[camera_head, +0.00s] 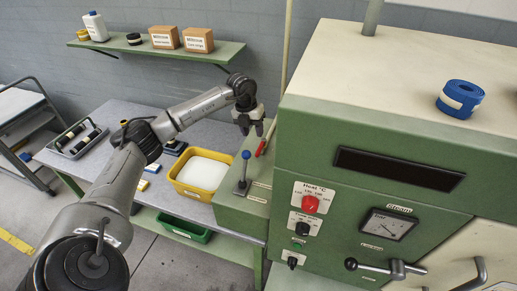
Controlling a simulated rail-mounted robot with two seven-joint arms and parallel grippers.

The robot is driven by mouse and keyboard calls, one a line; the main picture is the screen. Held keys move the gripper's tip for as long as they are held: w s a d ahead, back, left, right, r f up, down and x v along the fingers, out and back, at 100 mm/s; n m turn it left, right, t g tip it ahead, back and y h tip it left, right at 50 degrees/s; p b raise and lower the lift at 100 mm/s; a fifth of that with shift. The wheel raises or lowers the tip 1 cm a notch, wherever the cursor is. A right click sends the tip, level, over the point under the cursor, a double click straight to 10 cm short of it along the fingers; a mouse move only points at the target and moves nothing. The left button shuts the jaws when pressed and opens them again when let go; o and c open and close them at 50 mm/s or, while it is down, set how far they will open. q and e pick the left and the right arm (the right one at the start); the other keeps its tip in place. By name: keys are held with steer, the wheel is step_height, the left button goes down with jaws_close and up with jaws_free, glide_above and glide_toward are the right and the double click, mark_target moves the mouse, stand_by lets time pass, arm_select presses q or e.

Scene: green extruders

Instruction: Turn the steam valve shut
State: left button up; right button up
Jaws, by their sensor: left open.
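A lever with a red handle (266,139) sticks up at a slant beside the green machine, near a thin cream upright pipe (286,45). I cannot tell for sure that it is the steam valve; no readable label marks it so. My left gripper (250,130) points down just left of the red handle, open and apart from it as far as I can see, with nothing visible between its fingers. The foot of the red handle is partly hidden by the green housing. My right gripper is not in view.
The green machine (300,140) fills the right, with a red knob (310,204), a gauge (388,224) and a blue tape roll (460,98) on top. A blue-knobbed lever (243,172) stands close below my gripper. A yellow bin (178,180) sits on the bench.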

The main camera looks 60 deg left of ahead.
mark_target(258, 150)
arm_select(q)
steer(key=f, duration=0.2)
steer(key=d+f, duration=0.1)
steer(key=f, duration=0.2)
steer(key=w+f, duration=0.1)
steer(key=f, duration=0.2)
steer(key=shift+d+f, duration=0.1)
steer(key=shift+d, duration=0.1)
jaws_close()
stand_by(0.4)
